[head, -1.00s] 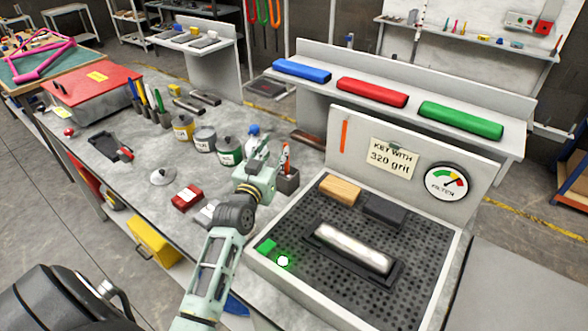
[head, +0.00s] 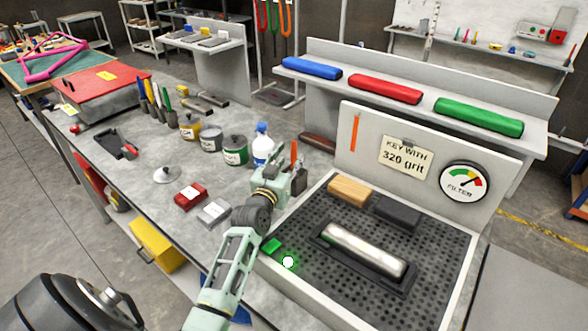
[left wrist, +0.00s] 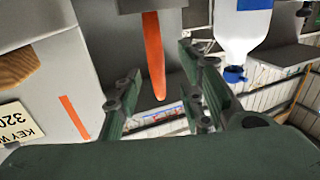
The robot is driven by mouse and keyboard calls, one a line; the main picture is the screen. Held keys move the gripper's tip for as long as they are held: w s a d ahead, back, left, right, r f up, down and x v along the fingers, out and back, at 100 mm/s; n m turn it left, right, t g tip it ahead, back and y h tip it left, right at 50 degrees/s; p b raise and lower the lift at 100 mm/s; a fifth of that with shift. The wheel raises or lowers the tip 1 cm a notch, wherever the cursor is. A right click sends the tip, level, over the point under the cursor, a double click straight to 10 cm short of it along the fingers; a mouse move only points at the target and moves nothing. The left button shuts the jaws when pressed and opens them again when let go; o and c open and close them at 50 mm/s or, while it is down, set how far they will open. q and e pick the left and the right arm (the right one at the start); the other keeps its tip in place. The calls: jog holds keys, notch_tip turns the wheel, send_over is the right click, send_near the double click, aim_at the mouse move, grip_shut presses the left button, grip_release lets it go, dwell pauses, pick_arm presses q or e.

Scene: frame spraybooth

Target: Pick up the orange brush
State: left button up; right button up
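The orange brush (head: 294,153) stands in a small grey holder (head: 300,181) on the bench, left of the perforated booth tray. In the head view only its upper part shows. My left gripper (head: 281,172) is right at the holder, partly covering it. In the left wrist view the brush's orange handle (left wrist: 153,58) sits between the two spread green fingers (left wrist: 160,85), with gaps on both sides. The fingers are open and do not visibly touch it. The brush's lower end is hidden in the holder. My right gripper is not in view.
A white bottle with a blue cap (head: 262,146) stands close left of the holder. The booth's upright panel (head: 355,170) and tray rim (head: 285,222) are close on the right. Cans (head: 235,150), a red box (head: 190,196) and a grey box (head: 214,212) are further left.

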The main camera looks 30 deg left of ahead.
aim_at(293, 155)
pick_arm(q)
jog(key=shift+x, duration=1.95)
jog(key=shift+d, duration=0.2)
grip_shut()
